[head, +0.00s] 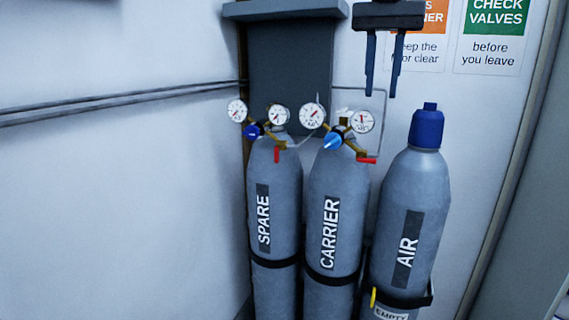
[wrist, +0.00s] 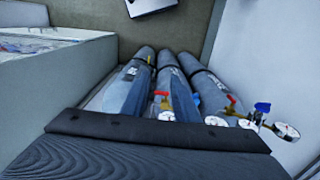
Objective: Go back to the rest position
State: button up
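My gripper (head: 381,92) hangs at the upper right of the head view, fingers pointing down. The two dark fingers are apart with nothing between them. It is above the gas cylinders and touches none that I can see. In the wrist view, my two fingers (wrist: 158,75) reach over the cylinders with a gap between them. The cylinders stand in a row: SPARE (head: 275,185), CARRIER (head: 350,185) and AIR (head: 430,185). SPARE and CARRIER bear regulators with gauges. AIR has a blue cap (head: 428,128).
A dark cabinet-like panel (head: 290,65) with a ledge is behind the cylinders. Pipes (head: 120,100) run along the left wall. Signs (head: 495,35) hang at the upper right. A yellow piece and an EMPTY tag (head: 391,314) are on AIR. The left side is open wall.

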notch_tip(320, 180, down, 28)
jog(key=s+r+n+b, duration=0.1)
jog(key=n+b, duration=0.1)
jog(key=b, duration=0.3)
jog(key=s+f+n+b, duration=0.1)
jog(key=s+f, duration=0.3)
jog(key=f, duration=0.3)
jog(key=s+f+t+b, duration=0.1)
jog(key=s+f, duration=0.4)
jog(key=f, duration=0.3)
jog(key=s+f+n+b, duration=0.1)
jog(key=s+f+b, duration=0.1)
jog(key=s+f, duration=0.3)
notch_tip(320, 180, down, 3)
jog(key=shift+a+f+n, duration=0.15)
jog(key=shift+a+n, duration=0.05)
jog(key=shift+n, duration=0.1)
jog(key=shift+a, duration=0.1)
